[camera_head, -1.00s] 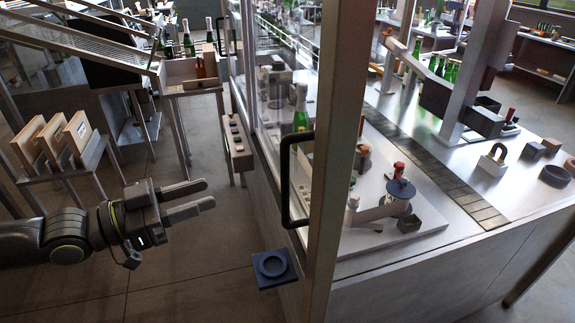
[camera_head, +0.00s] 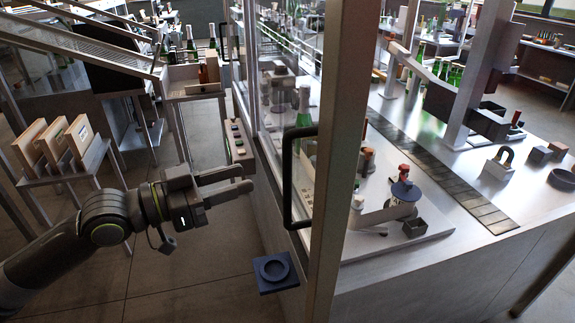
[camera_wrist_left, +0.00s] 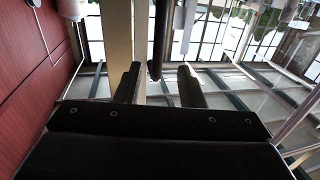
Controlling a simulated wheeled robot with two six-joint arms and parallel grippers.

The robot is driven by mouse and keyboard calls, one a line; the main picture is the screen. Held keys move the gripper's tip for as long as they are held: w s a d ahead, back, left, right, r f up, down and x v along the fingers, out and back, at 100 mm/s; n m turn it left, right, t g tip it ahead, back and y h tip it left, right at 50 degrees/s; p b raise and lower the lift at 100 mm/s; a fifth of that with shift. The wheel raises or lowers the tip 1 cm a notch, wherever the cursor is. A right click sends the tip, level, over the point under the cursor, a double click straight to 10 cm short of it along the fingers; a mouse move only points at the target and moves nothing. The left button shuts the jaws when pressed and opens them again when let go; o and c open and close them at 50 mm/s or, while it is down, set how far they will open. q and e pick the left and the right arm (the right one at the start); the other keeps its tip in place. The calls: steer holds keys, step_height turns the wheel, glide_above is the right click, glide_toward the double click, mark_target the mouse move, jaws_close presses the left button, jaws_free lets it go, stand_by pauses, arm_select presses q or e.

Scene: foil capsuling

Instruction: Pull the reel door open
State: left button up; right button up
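The reel door (camera_head: 328,200) is a glass panel with a grey metal frame at the front corner of the machine. Its black C-shaped handle (camera_head: 288,180) stands upright on the near side. My left gripper (camera_head: 248,180) is to the left of the handle, with its fingers apart, empty and pointing at it. A gap shows between fingertips and handle in the head view. In the left wrist view, the dark handle bar (camera_wrist_left: 156,55) appears between the two fingers (camera_wrist_left: 160,82), beyond their tips. My right gripper is not in view.
A blue holder with a round recess (camera_head: 274,269) juts out below the handle. A small panel with buttons (camera_head: 238,140) is on the machine's side behind my gripper. A rack with wooden boxes (camera_head: 55,145) stands at left. The floor between is clear.

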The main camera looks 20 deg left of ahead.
arm_select(q)
steer(key=p+x, duration=0.2)
steer(key=x, duration=0.8)
steer(key=shift+d, duration=0.15)
stand_by(0.4)
steer(key=shift+w, duration=0.1)
jaws_close()
